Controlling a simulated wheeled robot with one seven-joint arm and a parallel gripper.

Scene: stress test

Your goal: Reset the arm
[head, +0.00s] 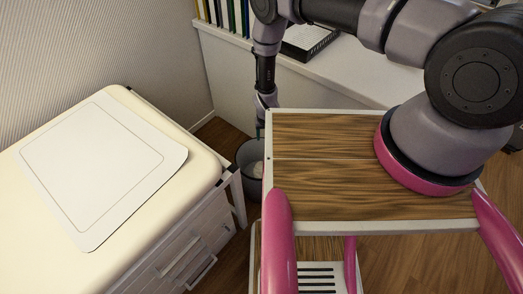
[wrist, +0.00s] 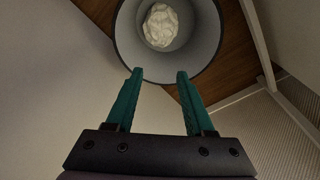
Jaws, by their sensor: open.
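My gripper (wrist: 160,76) is open in the wrist view, its two teal fingers apart with nothing between them. It points down over a grey round bin (wrist: 207,62). A crumpled white thing (wrist: 161,26) lies inside the bin, beyond the fingertips and apart from them. In the head view my arm reaches down at the upper middle, above the bin (head: 245,158). The gripper's fingers are too small and partly hidden to make out there.
A cream cabinet (head: 195,157) with a white mat (head: 95,165) on top stands at the left. A white shelf (head: 222,60) with books and a dark box (head: 308,42) is behind the arm. The bin stands on the wooden floor between cabinet and shelf.

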